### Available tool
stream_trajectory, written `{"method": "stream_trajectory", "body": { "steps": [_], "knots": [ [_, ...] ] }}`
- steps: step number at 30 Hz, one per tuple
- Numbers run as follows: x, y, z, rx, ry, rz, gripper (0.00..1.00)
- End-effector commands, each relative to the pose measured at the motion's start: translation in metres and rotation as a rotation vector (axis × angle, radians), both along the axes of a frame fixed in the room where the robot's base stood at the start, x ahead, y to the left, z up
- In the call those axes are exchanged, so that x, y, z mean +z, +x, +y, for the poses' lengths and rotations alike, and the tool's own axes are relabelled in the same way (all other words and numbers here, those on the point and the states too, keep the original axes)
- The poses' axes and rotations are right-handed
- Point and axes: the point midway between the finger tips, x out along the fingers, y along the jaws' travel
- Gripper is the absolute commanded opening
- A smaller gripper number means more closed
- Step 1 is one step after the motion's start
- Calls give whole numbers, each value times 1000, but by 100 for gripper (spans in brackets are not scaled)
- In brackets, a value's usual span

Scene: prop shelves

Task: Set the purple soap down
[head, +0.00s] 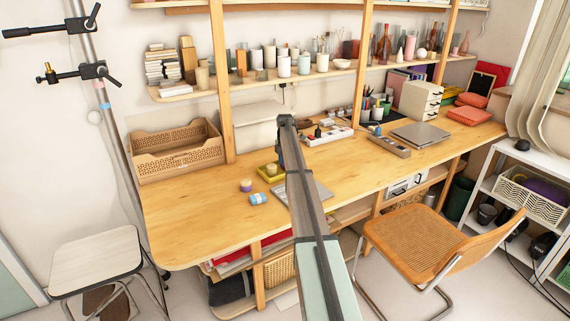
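A small round purple-and-cream item (245,185), perhaps the purple soap, rests on the wooden desk (200,222) left of my arm. I cannot tell for sure that it is the soap. My gripper (287,101) is at the far end of my outstretched arm, near the back of the desk. It is small and dark here, and its fingers are not clear. I cannot see whether it is open or holds anything. My arm hides part of the desk middle.
A light-blue roll (258,198), a yellow tray (266,171) and a grey flat slab (315,190) lie near my arm. A wooden crate (178,150) stands at back left. A laptop (420,134) lies at right. The desk's left front is clear.

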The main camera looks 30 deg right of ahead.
Motion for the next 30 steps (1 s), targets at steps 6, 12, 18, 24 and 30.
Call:
{"method": "stream_trajectory", "body": {
  "steps": [6,12,18,24,30],
  "knots": [
    [-3,0,0,0,0,0,47],
    [-3,0,0,0,0,0,66],
    [-3,0,0,0,0,0,69],
    [4,0,0,0,0,0,69],
    [33,0,0,0,-1,-2,69]
  ]
}}
